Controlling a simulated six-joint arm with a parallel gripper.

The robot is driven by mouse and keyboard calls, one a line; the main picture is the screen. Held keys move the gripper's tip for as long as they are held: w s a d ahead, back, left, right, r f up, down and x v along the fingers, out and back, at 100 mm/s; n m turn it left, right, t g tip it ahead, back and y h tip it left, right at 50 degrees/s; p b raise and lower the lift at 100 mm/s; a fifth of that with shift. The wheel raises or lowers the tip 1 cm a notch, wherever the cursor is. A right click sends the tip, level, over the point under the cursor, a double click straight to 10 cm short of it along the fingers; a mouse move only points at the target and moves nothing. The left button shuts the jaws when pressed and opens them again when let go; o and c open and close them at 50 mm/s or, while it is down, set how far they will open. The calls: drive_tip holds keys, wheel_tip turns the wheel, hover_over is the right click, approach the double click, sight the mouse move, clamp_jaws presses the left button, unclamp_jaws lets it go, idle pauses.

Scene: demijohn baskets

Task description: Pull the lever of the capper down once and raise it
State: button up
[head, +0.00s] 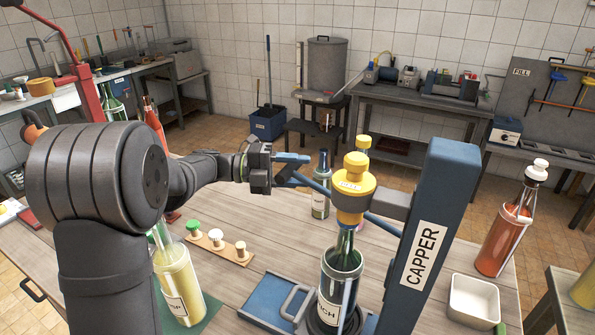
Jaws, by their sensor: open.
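The capper stands at the front right of the wooden table, with a blue column (427,240) lettered CAPPER and a yellow head (353,188) on a dark bracket. A slim blue bar (385,224), apparently its lever, slants from the column toward the left, passing behind the head. A dark bottle (339,285) with a partly hidden label stands upright under the head. My gripper (302,168) is open, left of the head, with its fingers pointing right. The bar's left end appears close to the fingers; I cannot tell whether it lies between them or touches them.
A wooden strip with three stoppers (215,238) and a yellow-filled bottle (178,282) are left of the capper. A labelled bottle (320,195) stands behind it. An orange bottle (504,236) and white tray (474,299) are at right. My arm hides part of the left table.

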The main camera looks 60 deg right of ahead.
drive_tip(key=shift+s, duration=0.2)
clamp_jaws()
drive_tip(key=s+r+t, duration=0.1)
drive_tip(key=r, duration=0.1)
drive_tip(key=s+r, duration=0.1)
drive_tip(key=r, duration=0.2)
drive_tip(key=s+r+m+t+y, duration=0.1)
drive_tip(key=r, duration=0.1)
drive_tip(key=shift+s+r+t, duration=0.15)
drive_tip(key=shift+s+t, duration=0.1)
drive_tip(key=shift+t, duration=0.05)
drive_tip(key=s+r+t, duration=0.2)
drive_tip(key=s+r, duration=0.3)
drive_tip(key=r, duration=0.1)
drive_tip(key=shift+s+m+y, duration=0.3)
drive_tip(key=shift+s+m, duration=0.1)
drive_tip(key=shift+r, duration=0.15)
unclamp_jaws()
drive_tip(key=shift+s, duration=0.15)
